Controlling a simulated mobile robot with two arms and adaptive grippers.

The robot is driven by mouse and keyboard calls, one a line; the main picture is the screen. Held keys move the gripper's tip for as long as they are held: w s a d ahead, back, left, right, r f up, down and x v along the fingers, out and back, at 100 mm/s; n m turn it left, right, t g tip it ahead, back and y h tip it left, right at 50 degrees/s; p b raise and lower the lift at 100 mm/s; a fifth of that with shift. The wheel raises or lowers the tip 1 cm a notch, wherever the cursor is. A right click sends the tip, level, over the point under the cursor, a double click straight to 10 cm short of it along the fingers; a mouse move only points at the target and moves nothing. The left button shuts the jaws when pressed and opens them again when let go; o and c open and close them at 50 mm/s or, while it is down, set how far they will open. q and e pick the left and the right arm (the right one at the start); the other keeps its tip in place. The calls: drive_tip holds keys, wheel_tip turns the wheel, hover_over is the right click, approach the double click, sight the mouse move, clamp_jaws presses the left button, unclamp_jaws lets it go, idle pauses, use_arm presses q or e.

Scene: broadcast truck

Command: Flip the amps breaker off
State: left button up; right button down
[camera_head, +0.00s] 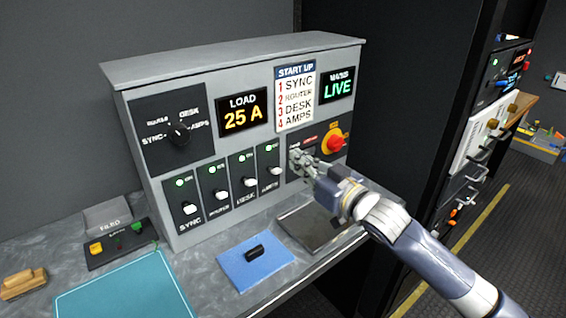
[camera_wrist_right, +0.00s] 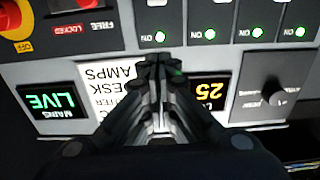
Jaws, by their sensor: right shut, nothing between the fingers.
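The amps breaker (camera_head: 274,170) is the rightmost of several white toggle levers on the grey panel. A green ON light glows above it. My right gripper (camera_head: 296,156) is shut and empty at the panel face, just right of the amps breaker in the head view. In the right wrist view its fingertips (camera_wrist_right: 160,62) appear just below the amps light. I cannot tell whether they touch the panel. My left gripper is not in view.
The sync (camera_head: 190,208), router (camera_head: 221,195) and desk (camera_head: 247,183) breakers also have lit green lights. The load display (camera_head: 243,112) reads 25 A. A blue mat (camera_head: 235,270) lies below.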

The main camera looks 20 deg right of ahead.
sight(274, 171)
drive_tip(key=p+x, duration=0.1)
drive_tip(key=x, duration=0.7)
drive_tip(key=shift+r+p, duration=0.1)
drive_tip(key=shift+p, duration=0.2)
drive_tip(key=f, duration=0.1)
drive_tip(key=s+f, duration=0.1)
drive_tip(key=shift+d+f, duration=0.15)
drive_tip(key=shift+f, duration=0.25)
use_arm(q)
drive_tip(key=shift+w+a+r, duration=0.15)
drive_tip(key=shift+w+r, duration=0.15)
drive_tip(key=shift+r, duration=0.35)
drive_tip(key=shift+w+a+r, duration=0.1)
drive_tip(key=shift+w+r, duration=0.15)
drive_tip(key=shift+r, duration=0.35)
use_arm(e)
drive_tip(key=shift+s+d+f, duration=0.1)
drive_tip(key=shift+s+f, duration=0.2)
drive_tip(key=shift+f, duration=0.35)
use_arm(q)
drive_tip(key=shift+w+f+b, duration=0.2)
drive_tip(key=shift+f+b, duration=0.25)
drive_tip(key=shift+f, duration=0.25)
use_arm(e)
drive_tip(key=shift+s+f+t, duration=0.1)
drive_tip(key=shift+f+t, duration=0.15)
drive_tip(key=shift+t, duration=0.05)
